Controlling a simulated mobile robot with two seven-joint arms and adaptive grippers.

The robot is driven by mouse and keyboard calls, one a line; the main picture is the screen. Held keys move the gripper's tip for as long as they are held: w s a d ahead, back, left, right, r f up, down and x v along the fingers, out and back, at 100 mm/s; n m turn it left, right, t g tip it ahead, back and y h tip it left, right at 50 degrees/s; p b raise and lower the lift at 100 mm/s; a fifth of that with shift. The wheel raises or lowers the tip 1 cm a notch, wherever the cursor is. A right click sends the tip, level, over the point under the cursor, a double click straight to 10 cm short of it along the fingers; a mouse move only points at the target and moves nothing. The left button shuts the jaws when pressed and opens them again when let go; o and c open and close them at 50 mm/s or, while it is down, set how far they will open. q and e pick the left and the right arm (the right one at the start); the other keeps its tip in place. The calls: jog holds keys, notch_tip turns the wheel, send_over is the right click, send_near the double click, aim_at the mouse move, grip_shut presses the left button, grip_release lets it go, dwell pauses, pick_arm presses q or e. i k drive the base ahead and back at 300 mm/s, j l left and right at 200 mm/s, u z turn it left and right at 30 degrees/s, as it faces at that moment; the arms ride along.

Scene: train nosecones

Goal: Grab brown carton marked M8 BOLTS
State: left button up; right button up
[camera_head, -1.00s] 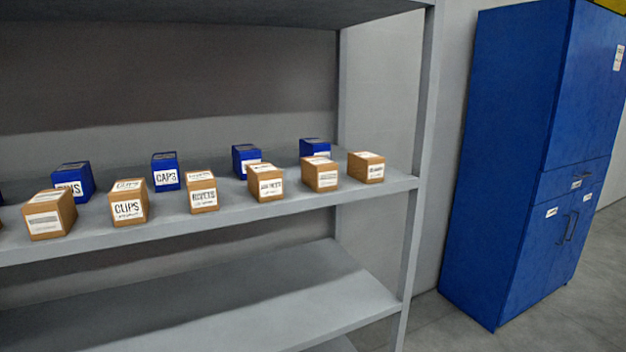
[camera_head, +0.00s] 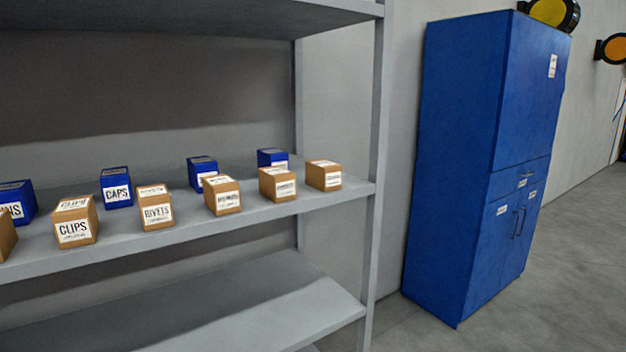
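Several brown cartons with white labels stand in a front row on the grey shelf (camera_head: 110,255). I read CLIPS on one carton (camera_head: 88,206) and RIVETS on the carton (camera_head: 145,191) to its right. The labels on three cartons further right, the first (camera_head: 214,186), the second (camera_head: 270,172) and the third (camera_head: 318,164), are too small to read. A carton (camera_head: 6,236) at the left edge is cut off. I cannot make out M8 BOLTS on any of them. Neither of my grippers is in view.
Blue boxes stand behind the brown cartons, one marked CAPS (camera_head: 106,174). The shelf upright (camera_head: 377,150) stands at the right end. The lower shelf board (camera_head: 250,310) is bare where seen. A tall blue cabinet (camera_head: 455,150) stands right, with open floor (camera_head: 560,260) beside it.

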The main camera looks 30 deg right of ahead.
aim_at(323, 175)
jog(key=i+l, duration=0.1)
jog(key=l, duration=0.35)
jog(key=i+l+z, duration=0.1)
jog(key=l, duration=0.35)
jog(key=i+l, duration=0.1)
jog(key=l, duration=0.3)
jog(key=i+l+z, duration=0.1)
jog(key=l, duration=0.35)
jog(key=i+l, duration=0.1)
jog(key=l, duration=0.35)
jog(key=i+l+z, duration=0.15)
jog(key=l, duration=0.25)
